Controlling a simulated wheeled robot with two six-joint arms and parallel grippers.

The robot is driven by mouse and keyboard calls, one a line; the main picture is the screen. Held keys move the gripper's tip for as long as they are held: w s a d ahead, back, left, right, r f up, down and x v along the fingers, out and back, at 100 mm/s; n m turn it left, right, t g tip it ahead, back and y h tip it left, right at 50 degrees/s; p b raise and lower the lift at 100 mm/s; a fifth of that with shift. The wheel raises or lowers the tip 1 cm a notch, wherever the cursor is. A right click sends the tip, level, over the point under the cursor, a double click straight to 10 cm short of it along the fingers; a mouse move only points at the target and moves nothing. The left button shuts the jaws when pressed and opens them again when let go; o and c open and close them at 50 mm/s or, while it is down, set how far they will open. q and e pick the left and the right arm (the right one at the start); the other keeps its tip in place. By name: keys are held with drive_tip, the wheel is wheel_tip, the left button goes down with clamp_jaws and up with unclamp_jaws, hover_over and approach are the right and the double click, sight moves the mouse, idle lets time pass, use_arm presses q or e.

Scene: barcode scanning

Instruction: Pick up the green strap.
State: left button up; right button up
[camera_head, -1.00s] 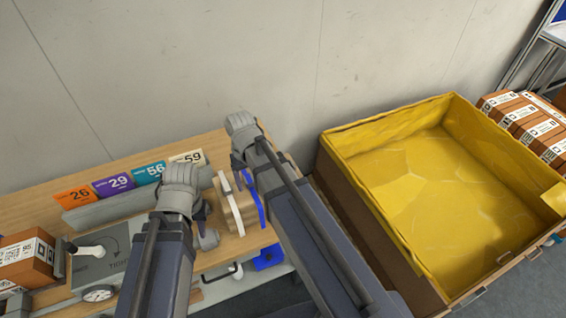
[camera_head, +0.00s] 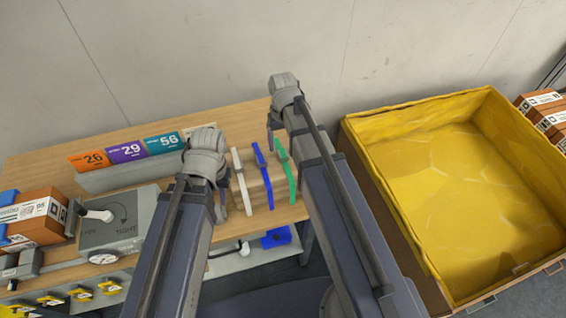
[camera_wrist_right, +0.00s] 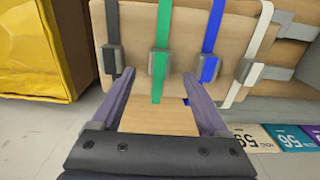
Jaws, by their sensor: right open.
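The green strap (camera_head: 286,170) hangs on a wooden rack, right of the blue strap (camera_head: 263,172) and the white strap (camera_head: 241,180) in the head view. In the right wrist view the green strap (camera_wrist_right: 161,40) runs down the board with a grey buckle. My right gripper (camera_wrist_right: 159,76) is open, its two fingers on either side of the green strap's line; I cannot tell whether they touch the board. In the head view my right gripper (camera_head: 272,138) is at the rack's far end. My left gripper (camera_head: 222,198) is left of the white strap; its jaw opening is unclear.
A black strap (camera_wrist_right: 113,45) hangs beside the green one in the right wrist view. A large box with yellow lining (camera_head: 385,130) stands right of the table. Numbered cards (camera_head: 125,153), a grey device (camera_head: 120,222) and a brown carton (camera_head: 35,215) are on the left.

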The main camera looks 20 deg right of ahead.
sight(283, 153)
drive_tip(key=shift+f+b, duration=2.65)
drive_tip(key=shift+r, duration=0.1)
clamp_jaws()
